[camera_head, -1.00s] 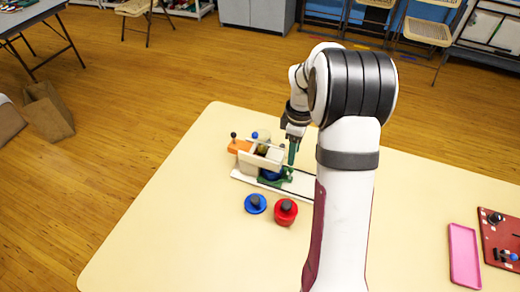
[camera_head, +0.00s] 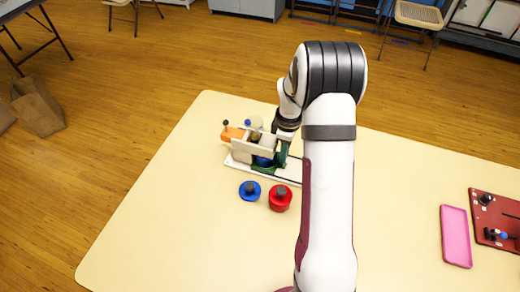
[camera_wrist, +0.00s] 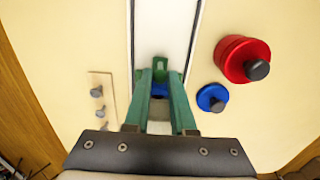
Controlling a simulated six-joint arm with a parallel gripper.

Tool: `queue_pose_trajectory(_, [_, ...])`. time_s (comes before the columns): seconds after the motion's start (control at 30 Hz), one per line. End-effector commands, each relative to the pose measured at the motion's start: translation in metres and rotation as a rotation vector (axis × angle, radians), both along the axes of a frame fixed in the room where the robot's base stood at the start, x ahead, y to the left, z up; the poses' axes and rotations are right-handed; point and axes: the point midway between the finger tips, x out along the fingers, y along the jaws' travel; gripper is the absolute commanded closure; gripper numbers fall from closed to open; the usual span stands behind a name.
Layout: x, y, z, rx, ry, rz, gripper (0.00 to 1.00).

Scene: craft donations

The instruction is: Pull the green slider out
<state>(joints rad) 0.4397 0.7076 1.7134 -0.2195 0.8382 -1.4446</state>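The green slider (camera_wrist: 161,65) shows in the wrist view as a small upright tab with a notch, at the tips of my fingers. It belongs to a device on a white base (camera_head: 290,172), which also carries a pale panel (camera_head: 255,148). My gripper (camera_wrist: 160,76) has two green fingers, one on each side of the tab. A gap shows between them, with blue and white parts visible through it. Whether the fingertips touch the tab is unclear. In the head view my gripper (camera_head: 282,158) is low at the device, and my arm hides part of the base.
A blue knobbed disc (camera_head: 250,190) and a red knobbed disc (camera_head: 280,197) lie in front of the device. A pink tray (camera_head: 455,236) and a dark red board (camera_head: 493,215) lie at the right. The table's front left is clear.

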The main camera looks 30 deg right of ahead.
Motion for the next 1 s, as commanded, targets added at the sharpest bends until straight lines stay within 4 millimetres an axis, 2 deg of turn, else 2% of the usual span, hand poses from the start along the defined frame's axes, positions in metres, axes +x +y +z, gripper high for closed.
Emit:
queue_pose_trajectory(0.03, [0.000, 0.000, 0.000, 0.000, 0.000, 0.000, 0.88])
queue_pose_trajectory(0.1, [0.000, 0.000, 0.000, 0.000, 0.000, 0.000, 1.00])
queue_pose_trajectory(0.33, [-0.002, -0.002, 0.000, 0.001, 0.001, -0.001, 1.00])
queue_pose_trajectory(1.0, [-0.049, -0.049, 0.000, 0.000, 0.000, -0.003, 1.00])
